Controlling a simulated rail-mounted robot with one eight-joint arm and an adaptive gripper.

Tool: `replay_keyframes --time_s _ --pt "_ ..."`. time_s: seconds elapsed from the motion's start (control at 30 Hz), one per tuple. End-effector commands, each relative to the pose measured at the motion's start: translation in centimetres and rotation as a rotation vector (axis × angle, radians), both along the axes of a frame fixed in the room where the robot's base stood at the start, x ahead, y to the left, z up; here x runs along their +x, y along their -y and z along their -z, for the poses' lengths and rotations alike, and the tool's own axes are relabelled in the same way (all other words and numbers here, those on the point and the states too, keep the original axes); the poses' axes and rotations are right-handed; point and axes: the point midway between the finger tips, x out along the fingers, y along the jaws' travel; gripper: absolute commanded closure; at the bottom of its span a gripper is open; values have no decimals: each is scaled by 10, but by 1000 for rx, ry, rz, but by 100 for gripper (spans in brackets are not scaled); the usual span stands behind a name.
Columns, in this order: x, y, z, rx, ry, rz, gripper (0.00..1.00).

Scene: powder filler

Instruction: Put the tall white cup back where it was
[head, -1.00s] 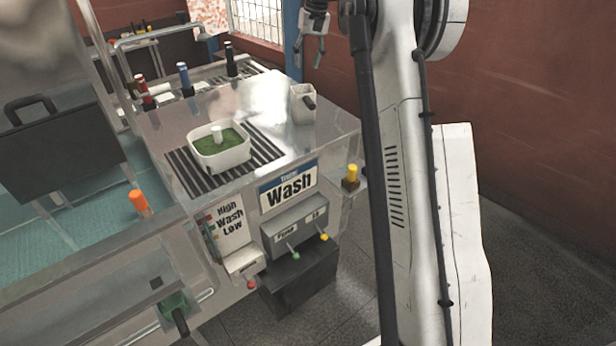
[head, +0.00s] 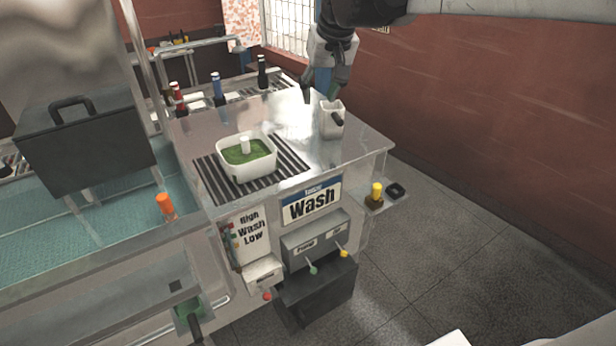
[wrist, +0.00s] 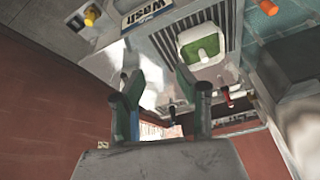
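The tall white cup (head: 332,121) stands upright on the right part of the metal counter (head: 360,146) in the head view. It has a dark part on its right side. My gripper (head: 323,88) hangs above and just behind the cup there, with its fingers spread. I see no contact between them, but the exact gap is hard to judge. In the wrist view my gripper (wrist: 160,82) has its two fingers apart with nothing clearly held. A bright patch lies between them, and I cannot tell whether it is cup or counter.
A white square tub (head: 247,168) with green contents and a white upright piece sits on the black-striped mat (head: 210,182). Red, blue (head: 217,88) and black (head: 263,72) bottles stand at the back. A yellow-topped knob (head: 376,192) is at the counter's right side.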

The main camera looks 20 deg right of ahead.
Motion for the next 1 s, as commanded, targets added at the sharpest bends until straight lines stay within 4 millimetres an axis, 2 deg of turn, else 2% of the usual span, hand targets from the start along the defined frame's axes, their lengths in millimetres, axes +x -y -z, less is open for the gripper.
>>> replay_keyframes --time_s 0.03,0.27,0.4,0.6,0.8,1.0 --pt "-18 -7 4 -5 16 -8 68" --pt "-87 -32 28 -26 89 -34 68" --pt "-128 -44 51 -39 134 -52 68" --pt "-177 -57 87 -51 195 -77 68" --pt "-204 -62 113 -59 232 -91 68" --pt "-209 -63 119 -60 241 -94 68"
